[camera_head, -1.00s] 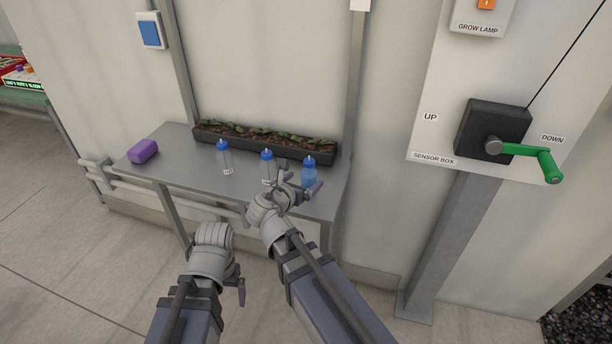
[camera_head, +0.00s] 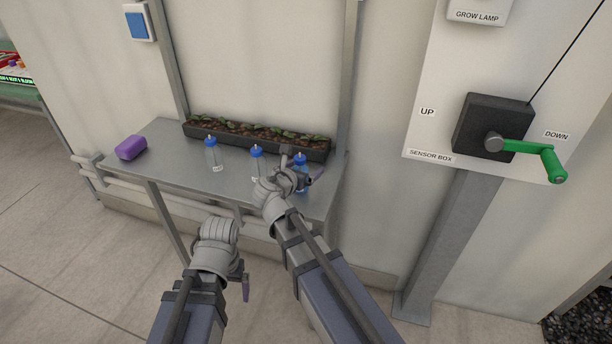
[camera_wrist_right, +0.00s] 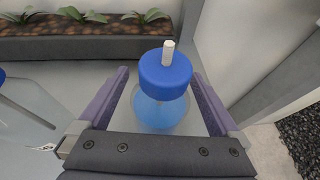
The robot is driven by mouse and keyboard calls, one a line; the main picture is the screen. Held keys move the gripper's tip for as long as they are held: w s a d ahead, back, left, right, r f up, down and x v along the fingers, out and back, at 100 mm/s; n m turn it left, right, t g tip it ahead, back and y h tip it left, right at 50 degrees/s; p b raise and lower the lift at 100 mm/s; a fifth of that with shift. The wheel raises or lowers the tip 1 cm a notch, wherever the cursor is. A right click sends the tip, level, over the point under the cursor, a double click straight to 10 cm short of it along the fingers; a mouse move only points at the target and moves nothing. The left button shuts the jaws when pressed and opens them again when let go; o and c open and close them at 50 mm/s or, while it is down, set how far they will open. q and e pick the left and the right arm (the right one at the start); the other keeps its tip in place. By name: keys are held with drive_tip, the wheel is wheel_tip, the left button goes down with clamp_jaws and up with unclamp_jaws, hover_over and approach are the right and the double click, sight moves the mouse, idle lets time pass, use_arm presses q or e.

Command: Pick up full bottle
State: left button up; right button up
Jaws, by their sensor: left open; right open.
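Three blue-capped bottles stand upright on the grey metal shelf (camera_head: 190,178). The left bottle (camera_head: 213,156) and the middle bottle (camera_head: 257,160) look clear. The right bottle (camera_head: 301,160) has blue contents and looks full; my right gripper hides part of it. In the right wrist view this bottle (camera_wrist_right: 163,78) stands between the two purple fingers of my right gripper (camera_wrist_right: 157,105), which is open, with gaps at the sides. My right gripper (camera_head: 301,168) also shows in the head view. My left gripper (camera_head: 245,286) is low in front of the shelf, away from the bottles.
A long dark planter (camera_head: 258,141) with seedlings runs along the back of the shelf. A purple block (camera_head: 131,147) lies at the left end. A post (camera_head: 346,90) rises behind the right end. A green-handled crank (camera_head: 530,147) is on the wall panel at right.

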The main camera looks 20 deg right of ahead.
drive_tip(key=shift+r, duration=0.1)
drive_tip(key=shift+c, duration=0.5)
clamp_jaws()
